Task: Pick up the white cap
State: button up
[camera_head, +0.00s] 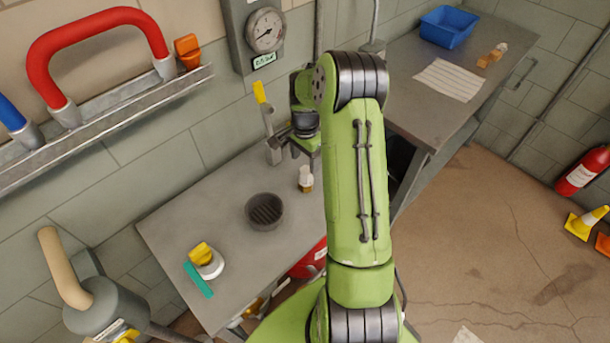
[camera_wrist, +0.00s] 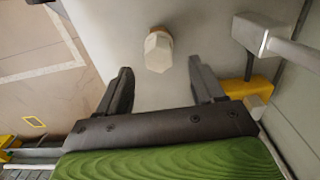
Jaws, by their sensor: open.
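The white cap (camera_head: 305,173) sits on a small amber-brown piece on the grey metal table (camera_head: 220,220). In the wrist view the white cap (camera_wrist: 158,50) looks faceted, with a bit of brown behind it. My gripper (camera_head: 306,143) is above the table beside the cap, partly hidden by my arm. In the wrist view my gripper (camera_wrist: 160,70) is open and empty; its two dark fingers are spread, and the cap appears just beyond the tips, between them. The cap does not appear to be touched.
A yellow-handled lever valve (camera_head: 267,120) stands close behind my gripper. A dark round drain (camera_head: 265,211), a white-and-yellow knob (camera_head: 206,260) and a teal strip (camera_head: 198,280) are on the table. A second table (camera_head: 420,105) holds a blue bin (camera_head: 447,27).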

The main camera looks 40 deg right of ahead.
aim_at(306, 170)
notch_tip(306, 170, down, 6)
jog(key=shift+d+r, duration=0.1)
jog(key=shift+r, duration=0.15)
jog(key=shift+s+r, duration=0.1)
jog(key=c, duration=1)
